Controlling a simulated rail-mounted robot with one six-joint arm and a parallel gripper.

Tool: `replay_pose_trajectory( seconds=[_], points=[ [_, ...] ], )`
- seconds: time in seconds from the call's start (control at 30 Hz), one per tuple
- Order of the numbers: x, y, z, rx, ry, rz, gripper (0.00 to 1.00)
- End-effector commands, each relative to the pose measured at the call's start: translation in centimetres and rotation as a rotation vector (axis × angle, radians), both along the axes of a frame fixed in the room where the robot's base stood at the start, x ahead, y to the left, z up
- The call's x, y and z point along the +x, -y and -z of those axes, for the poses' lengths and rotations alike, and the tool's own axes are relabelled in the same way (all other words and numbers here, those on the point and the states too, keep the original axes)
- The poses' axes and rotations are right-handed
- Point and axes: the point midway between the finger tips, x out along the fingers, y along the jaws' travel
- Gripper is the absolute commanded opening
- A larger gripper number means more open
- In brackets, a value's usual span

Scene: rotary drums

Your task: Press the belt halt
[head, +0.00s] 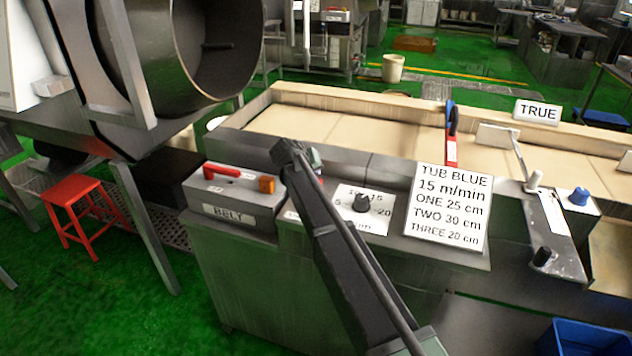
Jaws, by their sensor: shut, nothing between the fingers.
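A grey control box labelled BELT (228,212) stands on the left end of the metal cabinet. On its top are a red bar-like control (222,172) and a small orange block (266,184). No label reading "halt" can be made out. My dark arm rises from the bottom of the head view to just right of this box. It covers part of the area between the box and the dial plate. My gripper's fingers cannot be made out, and nothing is seen touching the red or orange parts.
A black dial (362,203) on a white plate and a sign reading TUB BLUE (449,208) are to the right. Behind is the beige belt (330,125) with a red-and-blue arm across it. A large drum (190,50) is at upper left, with a red stool (75,195) below.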

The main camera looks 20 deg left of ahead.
Motion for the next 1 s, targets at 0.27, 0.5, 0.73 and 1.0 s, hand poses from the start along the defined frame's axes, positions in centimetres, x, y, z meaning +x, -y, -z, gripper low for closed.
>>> replay_pose_trajectory(
  seconds=[0.27,0.5,0.73,1.0],
  points=[
    [0.0,0.0,0.1,0.000,0.000,0.000,0.00],
    [0.0,0.0,1.0,0.000,0.000,0.000,0.00],
    [0.0,0.0,0.8,0.000,0.000,0.000,0.00],
    [0.0,0.0,1.1,0.000,0.000,0.000,0.00]
  ],
)
